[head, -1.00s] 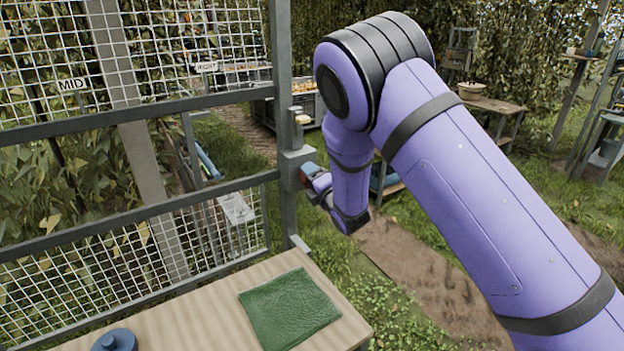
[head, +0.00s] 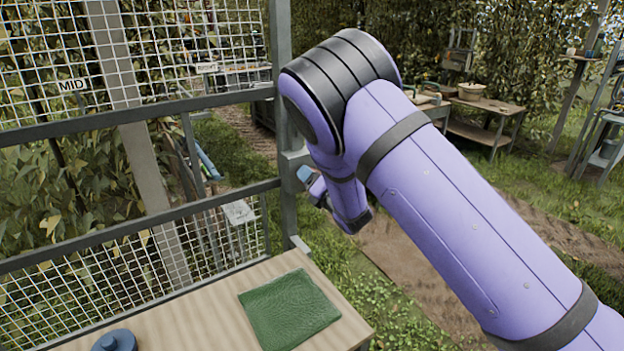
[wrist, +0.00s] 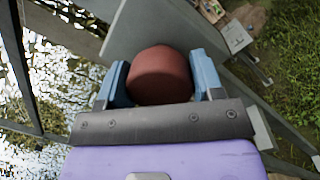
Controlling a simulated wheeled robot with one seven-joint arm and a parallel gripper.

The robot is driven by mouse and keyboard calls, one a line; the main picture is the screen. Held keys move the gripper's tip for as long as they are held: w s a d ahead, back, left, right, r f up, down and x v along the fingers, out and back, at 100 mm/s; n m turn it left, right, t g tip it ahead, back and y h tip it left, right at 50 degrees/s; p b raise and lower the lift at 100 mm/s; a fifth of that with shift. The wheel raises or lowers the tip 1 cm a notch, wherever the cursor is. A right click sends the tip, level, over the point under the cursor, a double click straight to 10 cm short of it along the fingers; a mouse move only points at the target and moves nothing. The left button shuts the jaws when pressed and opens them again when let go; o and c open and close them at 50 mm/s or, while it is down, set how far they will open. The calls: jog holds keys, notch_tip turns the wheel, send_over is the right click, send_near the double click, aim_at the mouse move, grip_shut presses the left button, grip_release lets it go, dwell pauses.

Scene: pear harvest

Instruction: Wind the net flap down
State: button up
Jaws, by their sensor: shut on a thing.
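In the wrist view my gripper (wrist: 162,80) is shut on a round reddish-brown knob (wrist: 160,73), with a blue finger on each side of it. A flat grey plate (wrist: 150,28) lies just beyond the knob. In the head view the gripper (head: 306,174) is small and partly hidden by my arm, beside a grey box (head: 291,160) on the upright post; the knob cannot be made out there. White netting (head: 200,35) fills the upper frame, and another mesh panel (head: 110,275) fills the lower frame. I cannot tell which netting is the flap.
A wooden table (head: 200,305) with a green cloth (head: 289,309) and a blue round object (head: 114,340) stands in front. A bench with a bowl (head: 472,91) stands behind; a dirt path runs between.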

jog(key=shift+f, duration=0.1)
jog(key=o, duration=0.9)
jog(key=v, duration=1.1)
